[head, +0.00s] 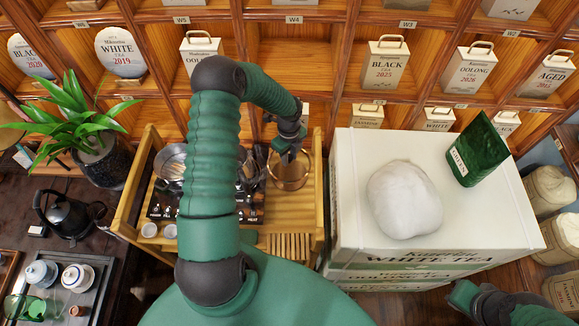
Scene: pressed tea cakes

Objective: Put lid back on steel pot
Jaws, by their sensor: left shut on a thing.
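My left gripper (288,152) is over the right part of the wooden tea stand, fingers pointing down. It is shut on a round see-through lid (290,180) with a thin rim, whose middle is covered by the fingers. Wood shows through the lid. The steel pot (171,163) seems to be the shiny round vessel at the stand's left, left of my arm; my arm hides part of that area. The lid is apart from it, to its right. My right gripper (464,296) is at the bottom right edge, mostly cut off; its opening does not show.
The wooden stand (139,187) has cups and a control panel. A white crate (348,222) to the right bears a white bundle (404,199) and a green bag (477,149). A plant (90,125) and black kettle (70,213) are left.

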